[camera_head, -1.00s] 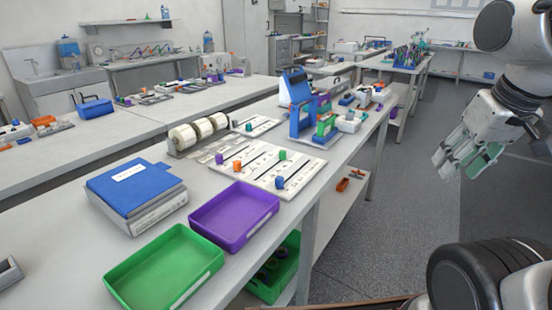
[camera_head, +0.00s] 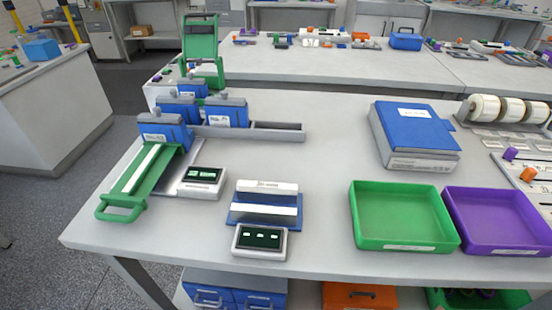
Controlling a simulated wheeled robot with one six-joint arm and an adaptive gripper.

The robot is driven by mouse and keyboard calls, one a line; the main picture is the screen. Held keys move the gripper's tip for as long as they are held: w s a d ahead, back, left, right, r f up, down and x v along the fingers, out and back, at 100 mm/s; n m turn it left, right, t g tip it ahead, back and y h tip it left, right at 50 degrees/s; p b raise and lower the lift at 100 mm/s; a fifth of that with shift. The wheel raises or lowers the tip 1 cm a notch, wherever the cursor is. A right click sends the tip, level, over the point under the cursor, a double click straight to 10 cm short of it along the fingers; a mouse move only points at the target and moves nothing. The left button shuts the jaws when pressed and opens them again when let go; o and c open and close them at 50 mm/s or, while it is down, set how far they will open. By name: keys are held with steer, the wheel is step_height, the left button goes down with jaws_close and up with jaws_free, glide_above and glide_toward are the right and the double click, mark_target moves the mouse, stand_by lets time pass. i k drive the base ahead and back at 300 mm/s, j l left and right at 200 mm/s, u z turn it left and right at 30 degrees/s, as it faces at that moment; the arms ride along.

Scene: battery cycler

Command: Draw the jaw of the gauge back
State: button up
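No label that I can read marks the gauge. A long grey rail (camera_head: 278,132) with blue blocks (camera_head: 166,131) at its left end lies at the back left of the bench. In front of it, a green-handled slide (camera_head: 127,190) with a white strip stands beside a small display box (camera_head: 202,182). A blue unit (camera_head: 262,206) with white bars and a dark display (camera_head: 260,239) sits near the front edge. I cannot tell which of these is the gauge, or which part is its jaw. My gripper is not in view.
A green tray (camera_head: 405,247) and a purple tray (camera_head: 503,250) stand at the front right. A blue-topped box (camera_head: 414,132) lies behind them. White rolls (camera_head: 484,108) stand at the far right. The bench is clear between the blue unit and the green tray.

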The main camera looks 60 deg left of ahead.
mark_target(132, 191)
steer(key=u, duration=3.1)
steer(key=k+j+u, duration=0.35)
steer(key=j, duration=0.2)
